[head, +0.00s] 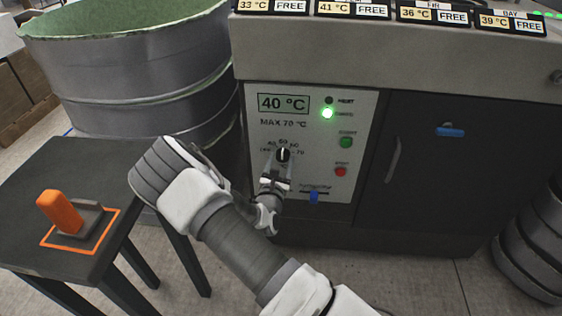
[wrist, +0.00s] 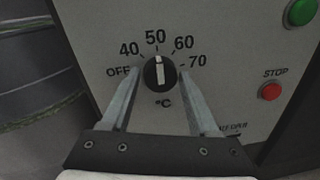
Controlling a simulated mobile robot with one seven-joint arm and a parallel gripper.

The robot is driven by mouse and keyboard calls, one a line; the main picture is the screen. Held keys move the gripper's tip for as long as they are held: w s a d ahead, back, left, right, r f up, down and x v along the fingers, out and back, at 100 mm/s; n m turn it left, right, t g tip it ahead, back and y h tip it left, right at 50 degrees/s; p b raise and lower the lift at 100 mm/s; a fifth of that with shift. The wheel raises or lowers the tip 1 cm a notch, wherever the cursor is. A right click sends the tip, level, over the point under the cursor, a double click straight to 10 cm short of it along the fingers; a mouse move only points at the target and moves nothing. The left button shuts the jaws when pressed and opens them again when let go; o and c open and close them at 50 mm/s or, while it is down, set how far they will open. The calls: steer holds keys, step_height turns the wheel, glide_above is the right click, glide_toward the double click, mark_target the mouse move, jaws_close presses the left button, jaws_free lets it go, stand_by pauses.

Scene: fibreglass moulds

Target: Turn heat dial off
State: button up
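The heat dial (wrist: 159,73) is a round black knob with a white pointer line on a pale panel. Its scale runs from OFF at left through 40, 50 and 60 to 70 at right, and the pointer is up near 50. The dial also shows small in the head view (head: 283,154). My gripper (wrist: 160,80) is open, with one finger on each side of the dial. Narrow gaps show between the fingers and the knob. In the head view my gripper (head: 277,171) reaches up to the dial from below.
The panel display (head: 283,103) reads 40 °C, above MAX 70 °C. A green lamp (head: 327,113) is lit. A dark table (head: 40,170) stands left.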

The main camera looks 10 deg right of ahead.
jaws_close()
steer(key=shift+r+n+p, duration=0.1)
steer(key=shift+n+p, duration=0.2)
steer(key=shift+p, duration=0.15)
steer(key=n+p, duration=0.2)
steer(key=p, duration=0.1)
steer(key=shift+n, duration=0.3)
steer(key=n+p, duration=0.3)
steer(key=n, duration=0.1)
steer(key=shift+s+n+t+p, duration=0.1)
steer(key=shift+n+t+p, duration=0.2)
steer(key=shift+n+p, duration=0.1)
steer(key=n+p, duration=0.1)
steer(key=n, duration=0.1)
steer(key=n+p, duration=0.1)
steer(key=n, duration=0.1)
steer(key=shift+d+f+n, duration=0.1)
steer(key=shift+f+n, duration=0.1)
steer(key=shift+n, duration=0.1)
steer(key=shift+f+n+t+y+p, duration=0.15)
steer(key=shift+n+p, duration=0.25)
steer(key=shift+n, duration=0.55)
steer(key=shift+r+n+t+y+p, duration=0.15)
steer(key=shift+n+p, duration=0.2)
steer(key=shift+n, duration=0.6)
steer(key=shift+d+f, duration=0.1)
